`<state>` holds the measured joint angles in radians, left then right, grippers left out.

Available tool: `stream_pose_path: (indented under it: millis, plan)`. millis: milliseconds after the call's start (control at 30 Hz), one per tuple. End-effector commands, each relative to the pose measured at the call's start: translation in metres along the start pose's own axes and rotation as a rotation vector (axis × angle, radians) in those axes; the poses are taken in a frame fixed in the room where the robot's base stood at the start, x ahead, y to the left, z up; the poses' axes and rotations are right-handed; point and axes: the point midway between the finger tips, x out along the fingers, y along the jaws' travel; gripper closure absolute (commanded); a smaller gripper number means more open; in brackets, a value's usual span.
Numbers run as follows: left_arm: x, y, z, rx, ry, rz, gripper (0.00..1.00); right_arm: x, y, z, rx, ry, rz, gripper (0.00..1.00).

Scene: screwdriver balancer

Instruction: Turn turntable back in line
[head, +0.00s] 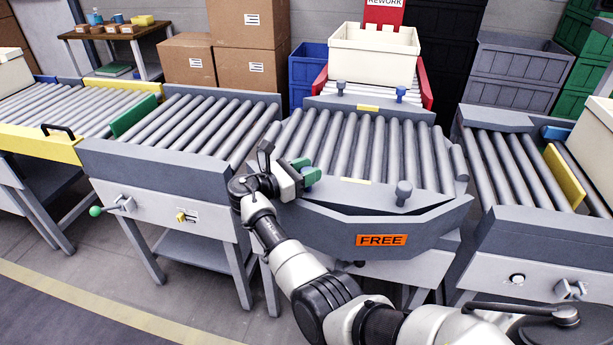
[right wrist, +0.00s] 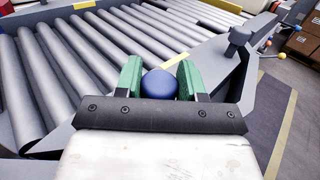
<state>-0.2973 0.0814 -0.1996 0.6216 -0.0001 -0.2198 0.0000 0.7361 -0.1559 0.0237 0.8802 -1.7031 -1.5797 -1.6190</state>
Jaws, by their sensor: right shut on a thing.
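The turntable (head: 372,150) is the grey roller deck in the middle of the head view, between two roller conveyors. Its rollers run front to back, and its side rails look roughly parallel to those of the neighbours; I cannot judge a small angle. My right gripper (head: 304,172) is at its front left corner. In the right wrist view, its green fingers are shut on a blue knob (right wrist: 160,84), one finger on each side. Other upright knobs show at the front right (head: 403,190), back left (head: 340,87) and back right (head: 401,93). My left gripper is not in view.
An orange FREE sign (head: 381,240) is on the front below the turntable. The left conveyor (head: 150,155) and right conveyor (head: 540,235) stand close beside it. A cream bin (head: 374,52) sits on the rework lane behind. The turntable's rollers are empty.

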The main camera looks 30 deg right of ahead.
Motion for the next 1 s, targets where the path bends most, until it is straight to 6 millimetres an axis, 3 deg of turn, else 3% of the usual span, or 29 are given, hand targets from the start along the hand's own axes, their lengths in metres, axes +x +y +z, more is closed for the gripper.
stream_pose_path:
  millis: [567,600,700,767,1000]
  plan:
    - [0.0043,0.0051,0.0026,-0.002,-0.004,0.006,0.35,0.0002,0.001,0.0016,0.002,0.001,-0.03,1.0]
    - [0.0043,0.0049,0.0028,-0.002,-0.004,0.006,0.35,0.0002,0.0011,0.0018,0.003,0.001,-0.03,0.58]
    - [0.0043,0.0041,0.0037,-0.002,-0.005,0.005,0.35,0.0002,0.0008,0.0016,0.003,0.0,-0.031,0.43]
    - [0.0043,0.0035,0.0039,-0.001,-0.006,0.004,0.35,0.0002,0.0006,0.0012,0.002,0.0,-0.031,0.35]
    - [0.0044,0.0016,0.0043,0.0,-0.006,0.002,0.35,0.0,0.0,0.0002,0.0,0.0,-0.033,0.35]
